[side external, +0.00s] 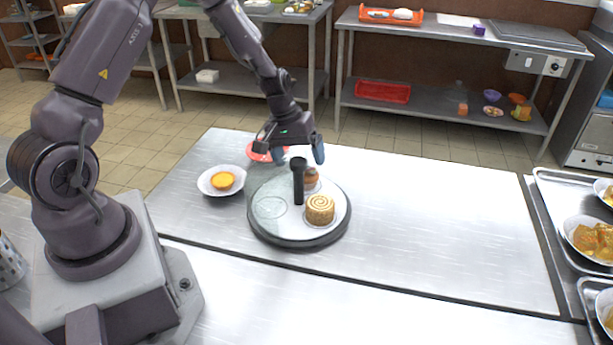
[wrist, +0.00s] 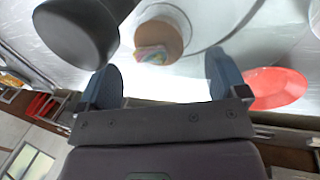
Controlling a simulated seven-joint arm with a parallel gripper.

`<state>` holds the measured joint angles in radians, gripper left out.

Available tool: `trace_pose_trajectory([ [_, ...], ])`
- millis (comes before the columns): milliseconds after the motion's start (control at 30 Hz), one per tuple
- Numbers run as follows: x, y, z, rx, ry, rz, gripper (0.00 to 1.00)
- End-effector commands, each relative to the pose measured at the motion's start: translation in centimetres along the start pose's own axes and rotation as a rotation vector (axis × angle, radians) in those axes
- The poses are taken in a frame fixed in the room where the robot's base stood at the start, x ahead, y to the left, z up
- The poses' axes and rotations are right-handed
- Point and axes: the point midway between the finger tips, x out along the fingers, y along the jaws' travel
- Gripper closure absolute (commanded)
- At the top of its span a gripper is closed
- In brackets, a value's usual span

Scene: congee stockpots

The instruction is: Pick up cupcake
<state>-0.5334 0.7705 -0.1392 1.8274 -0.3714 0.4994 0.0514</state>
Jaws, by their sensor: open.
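A brown cupcake (side external: 312,176) sits on a round dark-rimmed stand (side external: 263,232), partly behind its black upright handle (side external: 298,185). In the wrist view the cupcake (wrist: 158,40) shows a colourful patch on its top or side. A round cake with a white swirl (side external: 320,209) sits at the front of the stand. My gripper (side external: 299,154) is open and empty, above and behind the cupcake. In the wrist view my gripper (wrist: 167,80) has its two blue fingers apart, with the cupcake beyond the gap, not between them.
The handle's black knob (wrist: 75,32) stands close to my left finger in the wrist view. A red plate (side external: 258,153) lies behind the stand. A white plate (side external: 210,189) with an orange tart (side external: 223,180) is at left. The metal table (side external: 440,220) is clear at right.

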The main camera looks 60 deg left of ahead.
Motion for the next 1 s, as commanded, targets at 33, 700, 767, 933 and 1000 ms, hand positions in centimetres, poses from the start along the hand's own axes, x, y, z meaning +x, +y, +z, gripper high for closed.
trace_pose_trajectory([
  [33,0.9,0.1,0.1,0.001,-0.005,0.000,0.09],
  [700,4.3,0.2,0.0,0.000,-0.001,0.000,0.41],
  [767,4.3,0.2,0.0,0.000,-0.001,0.000,0.55],
  [933,4.3,0.2,0.0,0.000,-0.001,0.000,0.62],
  [1000,4.3,0.2,0.0,0.000,-0.001,0.000,0.62],
])
